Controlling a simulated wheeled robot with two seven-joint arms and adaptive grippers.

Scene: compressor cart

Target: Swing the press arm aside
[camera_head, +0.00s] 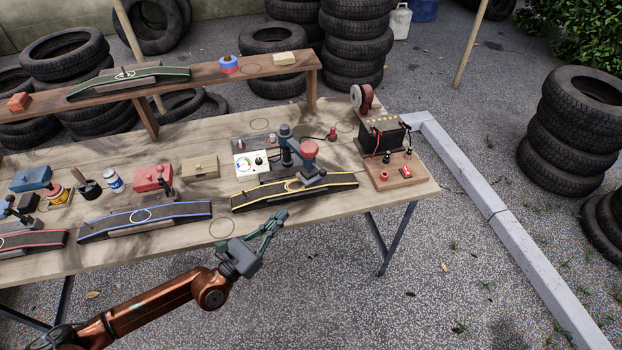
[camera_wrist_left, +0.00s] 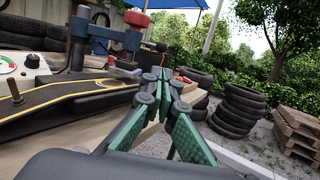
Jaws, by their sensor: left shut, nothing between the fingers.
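My left gripper (camera_head: 281,215) is shut and empty, in front of the yellow-edged ramp near the table's front edge. Its green fingers (camera_wrist_left: 162,78) meet in the left wrist view, apart from the press arm. My right gripper is not in view.
A white gauge box (camera_head: 246,163) stands left of the press arm. A wooden board with a black battery-like box (camera_head: 381,138) stands to its right. A blue-edged ramp (camera_head: 150,218) lies to the left. The ground before the table is free.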

